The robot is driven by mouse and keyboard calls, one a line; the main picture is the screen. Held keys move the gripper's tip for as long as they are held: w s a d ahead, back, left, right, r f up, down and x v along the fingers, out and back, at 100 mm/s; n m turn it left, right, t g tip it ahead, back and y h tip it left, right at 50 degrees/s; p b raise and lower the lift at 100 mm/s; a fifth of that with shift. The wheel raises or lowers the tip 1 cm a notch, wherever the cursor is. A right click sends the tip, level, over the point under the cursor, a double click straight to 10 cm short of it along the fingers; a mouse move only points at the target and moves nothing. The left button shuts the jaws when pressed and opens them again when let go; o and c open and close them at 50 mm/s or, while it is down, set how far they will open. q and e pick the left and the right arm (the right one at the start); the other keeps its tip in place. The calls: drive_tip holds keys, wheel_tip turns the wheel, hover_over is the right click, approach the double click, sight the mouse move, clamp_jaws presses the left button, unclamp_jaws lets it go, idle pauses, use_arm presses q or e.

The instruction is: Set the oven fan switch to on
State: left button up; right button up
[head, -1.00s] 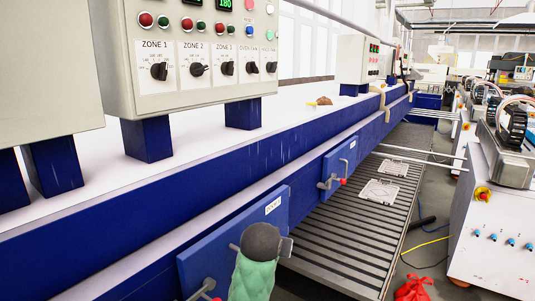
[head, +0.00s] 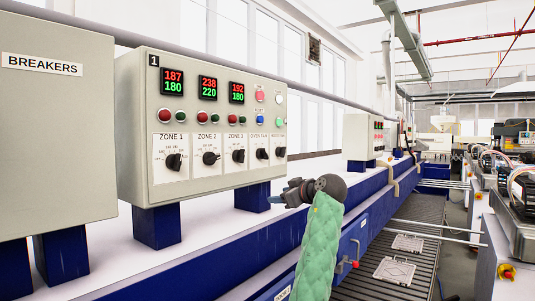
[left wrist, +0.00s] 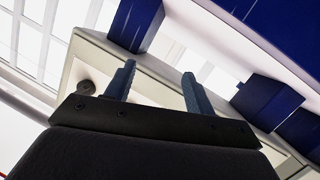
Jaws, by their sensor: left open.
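The oven fan switch (head: 262,154) is a black rotary knob on a white plate marked OVEN FAN, on the front of the grey control box (head: 142,185). It sits right of the three zone knobs. The marks around it are too small to read. My left gripper (head: 273,199) is below and slightly right of the switch, apart from it, near the box's lower right corner. In the left wrist view my left gripper (left wrist: 159,78) shows two blue-grey fingers spread apart with nothing between them. The box's underside is beyond them; the switch cannot be made out there. My right gripper is out of view.
A similar knob (head: 279,152) is close on the switch's right, and the zone 3 knob (head: 239,156) on its left. The box stands on blue legs (head: 158,227) on a white-topped oven. A breakers box (head: 55,140) is at the left.

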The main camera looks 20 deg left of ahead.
sight(263, 154)
use_arm(q)
wheel_tip(263, 154, up, 12)
drive_tip(key=d+n+g+y, duration=0.1)
drive_tip(key=n+g+y, duration=0.1)
drive_tip(key=n+y, duration=0.25)
drive_tip(key=p+x, duration=0.4)
drive_tip(key=x, duration=0.3)
drive_tip(key=shift+w+a+n, duration=0.25)
drive_tip(key=shift+w+n, duration=0.2)
drive_tip(key=shift+w, duration=0.1)
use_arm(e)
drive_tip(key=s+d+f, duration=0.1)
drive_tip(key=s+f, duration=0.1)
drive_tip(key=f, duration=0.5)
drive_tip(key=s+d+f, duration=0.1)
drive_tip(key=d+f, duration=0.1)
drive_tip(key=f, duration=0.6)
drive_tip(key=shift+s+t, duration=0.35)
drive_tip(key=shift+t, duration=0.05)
use_arm(q)
drive_tip(key=shift+r, duration=0.15)
drive_tip(key=c, duration=1)
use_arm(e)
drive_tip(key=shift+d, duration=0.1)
